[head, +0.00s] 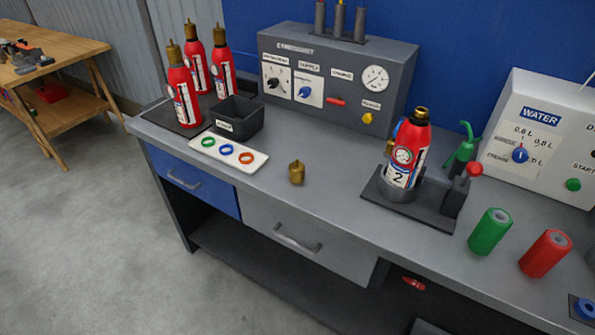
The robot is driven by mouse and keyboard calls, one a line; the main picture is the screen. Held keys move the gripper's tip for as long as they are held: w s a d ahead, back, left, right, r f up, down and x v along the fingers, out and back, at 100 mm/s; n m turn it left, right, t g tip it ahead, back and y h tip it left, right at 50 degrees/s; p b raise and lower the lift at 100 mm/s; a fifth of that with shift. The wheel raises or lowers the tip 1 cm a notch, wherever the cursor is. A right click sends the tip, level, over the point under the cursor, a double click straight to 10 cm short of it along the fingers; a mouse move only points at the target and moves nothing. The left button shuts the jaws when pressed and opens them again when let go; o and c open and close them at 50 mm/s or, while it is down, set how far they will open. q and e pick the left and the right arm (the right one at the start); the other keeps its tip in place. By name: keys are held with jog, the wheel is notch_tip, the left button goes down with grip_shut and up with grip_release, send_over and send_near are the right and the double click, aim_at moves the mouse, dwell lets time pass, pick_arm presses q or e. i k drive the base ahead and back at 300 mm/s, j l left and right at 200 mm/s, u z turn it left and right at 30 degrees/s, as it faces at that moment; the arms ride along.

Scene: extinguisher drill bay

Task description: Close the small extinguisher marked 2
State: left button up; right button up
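The small red extinguisher marked 2 (410,151) stands upright in a round grey holder (396,191) on a black base plate at the right middle of the bench. A brass ring shows at its top, and no brass head sits on it. A loose brass head (297,173) stands on the bench to the left of it. A white tray (259,168) holds a green, a blue and an orange ring. Neither of my grippers is in view.
Several red extinguishers with brass heads, such as one (184,97), stand at the back left beside a black bin (238,119). A grey panel (335,78) and a WATER box (543,140) stand behind. Green (488,233) and red (545,254) cylinders stand front right.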

aim_at(412, 143)
jog(key=i+j+z, duration=0.15)
jog(key=j+z, duration=0.2)
jog(key=j, duration=0.25)
jog(key=i+j+z, duration=0.1)
jog(key=j+z, duration=0.25)
jog(key=j, duration=0.25)
jog(key=j+z, duration=0.35)
jog(key=j, duration=0.3)
